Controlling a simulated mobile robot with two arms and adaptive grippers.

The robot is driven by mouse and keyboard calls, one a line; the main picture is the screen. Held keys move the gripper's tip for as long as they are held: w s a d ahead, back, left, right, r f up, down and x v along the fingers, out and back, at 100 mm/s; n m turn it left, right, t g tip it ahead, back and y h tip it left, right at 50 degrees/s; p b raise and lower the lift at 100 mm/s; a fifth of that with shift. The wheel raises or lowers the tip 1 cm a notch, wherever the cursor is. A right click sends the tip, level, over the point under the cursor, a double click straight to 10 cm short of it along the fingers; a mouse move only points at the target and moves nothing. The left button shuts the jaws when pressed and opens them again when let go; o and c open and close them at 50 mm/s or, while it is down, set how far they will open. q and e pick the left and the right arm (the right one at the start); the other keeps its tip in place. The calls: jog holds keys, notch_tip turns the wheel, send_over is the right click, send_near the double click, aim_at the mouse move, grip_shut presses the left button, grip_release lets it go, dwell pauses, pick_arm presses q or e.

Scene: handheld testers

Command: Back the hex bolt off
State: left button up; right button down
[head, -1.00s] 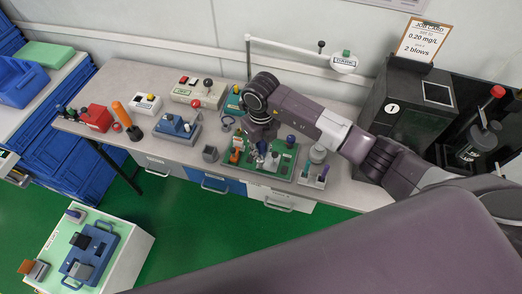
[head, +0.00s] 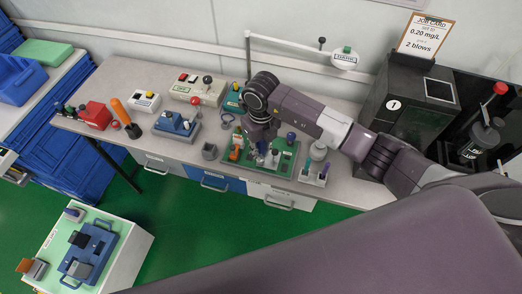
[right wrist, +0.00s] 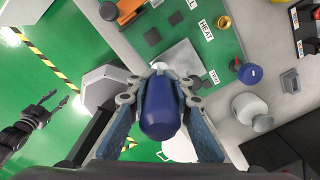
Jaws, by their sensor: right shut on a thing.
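In the right wrist view my right gripper (right wrist: 168,100) is shut on a blue rounded handle (right wrist: 160,110), which sits between its two fingers. In the head view my right gripper (head: 261,143) is over the green board (head: 284,168) on the bench. A pale grey hexagonal piece (right wrist: 104,86) shows beside the gripper in the right wrist view. I cannot tell whether it is the hex bolt. What lies under the blue handle is hidden. A dark gripper, seemingly my left (right wrist: 54,103), shows at the left of the right wrist view with its fingers apart, away from the handle.
A small block with a blue-topped post (head: 314,176) and a grey-white round jar (head: 318,151) stand right of the board. Blue (head: 177,126) and red (head: 95,116) testers stand to the left. A black cabinet (head: 408,110) stands at the right. The bench's front edge is close.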

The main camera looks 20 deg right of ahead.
jog(key=shift+f+b, duration=0.45)
jog(key=shift+f, duration=0.1)
dwell(0.4)
jog(key=shift+w+d+n+b, duration=0.1)
jog(key=shift+n+b, duration=1.75)
jog(key=shift+n, duration=1.05)
jog(key=shift+n+b, duration=2.15)
jog(key=shift+n, duration=0.95)
